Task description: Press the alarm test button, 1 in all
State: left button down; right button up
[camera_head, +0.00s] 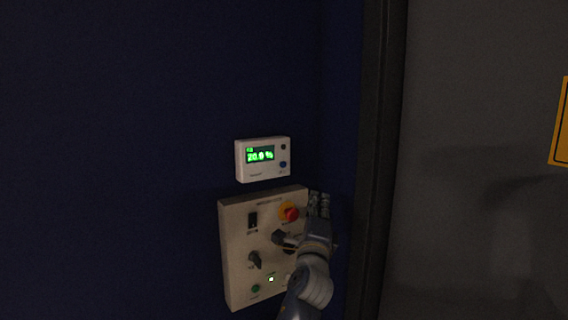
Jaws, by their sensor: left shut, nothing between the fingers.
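A white gas monitor (240,166) hangs on the dark blue wall. Its green display (260,155) reads 20.9 %. At its right side are a small dark button (283,147) and a blue button (283,164) below it. Labels are too small to read, so I cannot tell which is the alarm test button. My left gripper (319,203) is shut and empty, fingers pointing up, below and right of the monitor. It appears in front of the right edge of the control panel below; contact cannot be told. My right gripper is not in view.
The beige control panel (234,231) carries a red and yellow emergency stop (290,212), a black switch (253,220), a dark knob (255,259) and a green button (255,288). My arm hides its lower right. A dark vertical frame (383,150) stands at right, beside a grey surface.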

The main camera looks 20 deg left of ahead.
aim_at(283, 164)
pick_arm(q)
notch_tip(283, 164, up, 6)
jog(key=s+t+y, duration=0.1)
jog(key=shift+s+a, duration=0.25)
jog(key=w+a, duration=0.5)
jog(key=a, duration=0.2)
jog(key=shift+w+b, duration=0.25)
jog(key=shift+b, duration=0.2)
dwell(0.4)
jog(key=shift+a, duration=0.1)
dwell(0.8)
jog(key=shift+w+a, duration=0.25)
